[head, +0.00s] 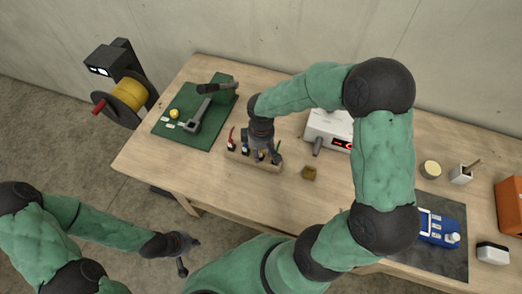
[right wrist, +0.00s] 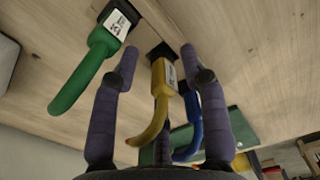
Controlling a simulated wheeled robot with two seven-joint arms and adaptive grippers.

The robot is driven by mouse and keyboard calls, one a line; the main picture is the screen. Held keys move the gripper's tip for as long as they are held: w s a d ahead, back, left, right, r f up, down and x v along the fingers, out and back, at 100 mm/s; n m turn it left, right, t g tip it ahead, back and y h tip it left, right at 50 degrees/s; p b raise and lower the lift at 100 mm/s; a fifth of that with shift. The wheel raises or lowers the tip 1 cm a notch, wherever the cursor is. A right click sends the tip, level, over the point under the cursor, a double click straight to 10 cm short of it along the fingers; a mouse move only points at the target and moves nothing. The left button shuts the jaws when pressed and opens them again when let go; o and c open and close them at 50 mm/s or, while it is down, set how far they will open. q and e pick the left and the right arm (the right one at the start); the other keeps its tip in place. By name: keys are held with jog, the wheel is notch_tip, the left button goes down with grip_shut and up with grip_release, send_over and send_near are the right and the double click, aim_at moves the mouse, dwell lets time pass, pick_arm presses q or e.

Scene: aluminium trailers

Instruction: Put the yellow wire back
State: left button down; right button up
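The yellow wire (right wrist: 164,82) has a labelled yellow plug with a black end at the wooden block (head: 250,163). I cannot tell how deep the black end sits. My right gripper (head: 264,153) is over the block on the table. In the right wrist view its two fingers (right wrist: 159,56) are apart, one on each side of the yellow plug, with gaps visible. The green wire (right wrist: 83,80) is left of the fingers, and the blue wire (right wrist: 194,125) is behind the yellow one. My left gripper (head: 181,258) hangs in front of the table, clear of it; its opening is unclear.
A red wire (head: 230,138) is at the block's left end. A green mat (head: 220,110) with a grey tool lies left of it. A white device (head: 325,128) with a red display stands behind right. A small brown piece (head: 309,173) lies right of the block.

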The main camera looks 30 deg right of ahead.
jog(key=shift+r, duration=0.1)
jog(key=shift+r, duration=0.3)
notch_tip(320, 180, up, 12)
jog(key=p, duration=0.2)
jog(key=shift+f, duration=0.2)
